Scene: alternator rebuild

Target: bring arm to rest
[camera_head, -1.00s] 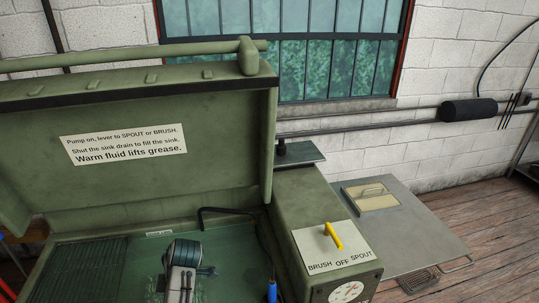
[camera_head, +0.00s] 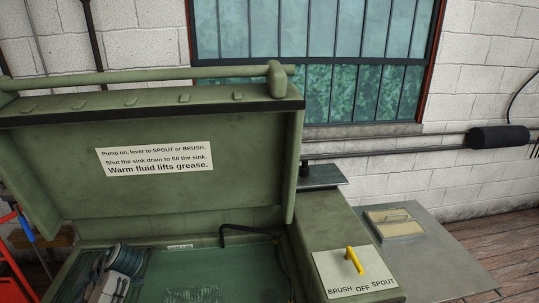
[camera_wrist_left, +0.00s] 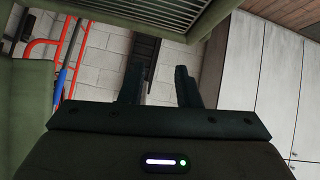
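My left gripper (camera_wrist_left: 158,75) shows in the left wrist view. Its two dark fingers stand apart with nothing between them. My right gripper is in neither view.
The washer's lid (camera_head: 70,165) stands open behind the sink. A yellow lever (camera_head: 353,261) sits on the BRUSH/OFF/SPOUT panel (camera_head: 368,282). A dark bent hose (camera_head: 250,229) is at the sink's back right. A red frame (camera_head: 10,262) stands at far left.

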